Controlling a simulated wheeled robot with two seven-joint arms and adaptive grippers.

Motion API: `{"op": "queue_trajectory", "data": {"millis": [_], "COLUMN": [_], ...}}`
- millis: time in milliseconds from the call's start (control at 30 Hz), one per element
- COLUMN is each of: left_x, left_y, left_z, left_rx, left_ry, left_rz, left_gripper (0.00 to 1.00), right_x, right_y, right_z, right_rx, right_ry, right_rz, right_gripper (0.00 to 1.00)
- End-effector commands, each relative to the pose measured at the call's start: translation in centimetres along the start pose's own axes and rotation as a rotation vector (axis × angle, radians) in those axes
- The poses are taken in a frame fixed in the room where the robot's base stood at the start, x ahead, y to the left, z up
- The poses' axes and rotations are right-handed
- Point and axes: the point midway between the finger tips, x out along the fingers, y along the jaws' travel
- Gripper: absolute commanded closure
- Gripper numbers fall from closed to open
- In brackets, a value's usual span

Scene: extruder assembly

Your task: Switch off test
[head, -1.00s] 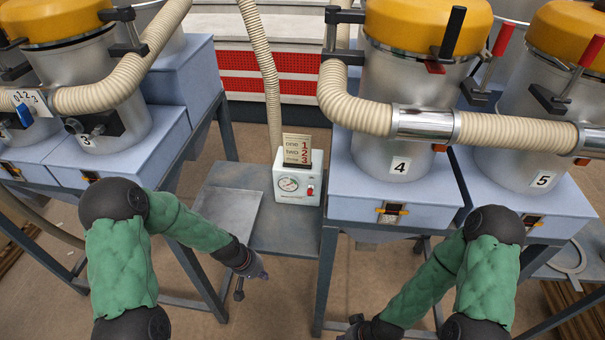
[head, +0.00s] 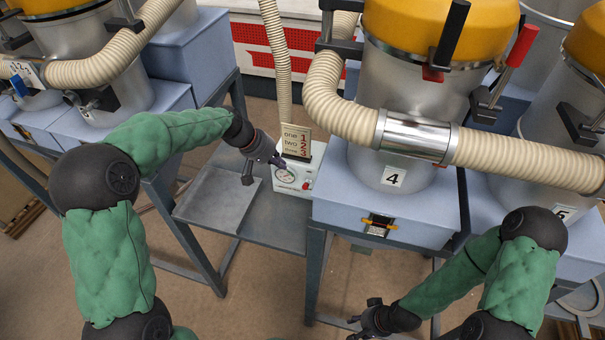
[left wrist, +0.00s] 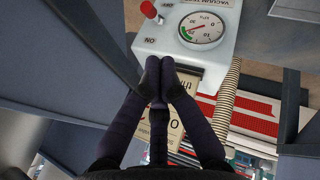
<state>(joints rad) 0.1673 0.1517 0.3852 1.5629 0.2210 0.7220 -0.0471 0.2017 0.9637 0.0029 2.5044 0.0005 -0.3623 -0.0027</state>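A white test box (head: 297,191) with a round gauge (head: 286,177) and a red switch (head: 307,184) stands on a low grey table in the head view. In the left wrist view the red-tipped lever (left wrist: 149,9) sticks out beside the gauge (left wrist: 202,27), near an upside-down "ON" label. My left gripper (head: 280,163) is in front of the upper part of the box. Its fingers (left wrist: 161,66) meet at the tips with nothing seen between them, apart from the lever. My right gripper (head: 366,322) hangs low at the front, far from the box; its fingers are too small to judge.
A card with "one two three" (head: 297,140) stands at the top of the box. A ribbed hose (head: 276,55) runs down behind it. The blue stand under canister 4 (head: 380,225) is close on the right.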

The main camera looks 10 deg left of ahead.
Motion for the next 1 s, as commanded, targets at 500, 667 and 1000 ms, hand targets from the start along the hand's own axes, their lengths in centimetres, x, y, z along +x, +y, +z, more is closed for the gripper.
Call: {"op": "queue_trajectory", "data": {"millis": [500,667,1000], "left_x": [4.4,7.1,10.0], "left_y": [0.0,0.0,0.0], "left_z": [0.2,0.2,0.1], "left_rx": [0.000,0.001,-0.001], "left_ry": [-0.006,-0.004,-0.002], "left_rz": [0.000,-0.001,-0.001], "left_gripper": [1.00,1.00,1.00], "right_x": [-0.1,-0.1,-0.2], "right_y": [0.0,0.0,0.0], "right_z": [-0.1,-0.1,-0.1], "right_rx": [0.001,0.001,0.001], "right_ry": [0.002,0.002,0.002], "right_rz": [0.000,0.000,0.000], "right_gripper": [0.60,0.60,0.60]}}
